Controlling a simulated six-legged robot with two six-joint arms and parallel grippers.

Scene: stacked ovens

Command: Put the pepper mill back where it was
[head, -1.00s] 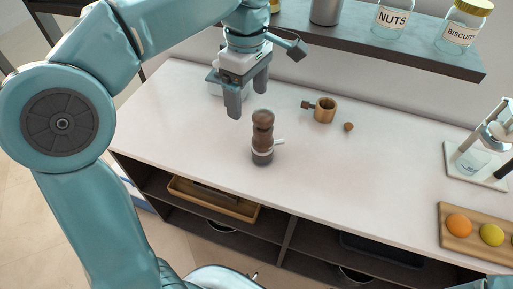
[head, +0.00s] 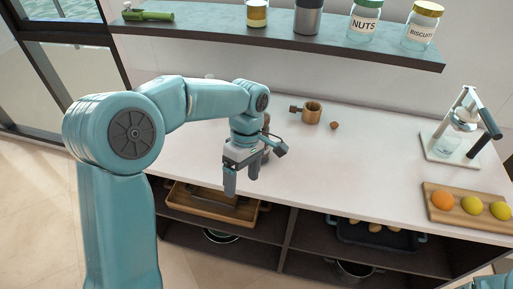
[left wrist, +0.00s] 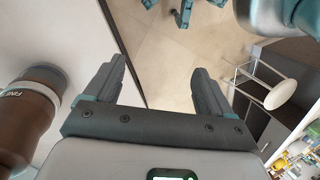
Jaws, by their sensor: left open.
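The pepper mill (head: 266,121) stands on the white counter, mostly hidden behind my left gripper in the head view; a little brown shows past the wrist. The left wrist view shows it large at the left edge, brown with a pale lettered band (left wrist: 38,88), outside the jaws. My left gripper (head: 242,181) is open and empty, its fingers pointing down by the counter's front edge. In the left wrist view the space between its fingers (left wrist: 158,70) shows only counter edge and floor. My right gripper is out of sight.
A shelf (head: 200,30) above the counter (head: 370,160) holds several jars and a green-handled item (head: 148,15). The counter's middle is clear.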

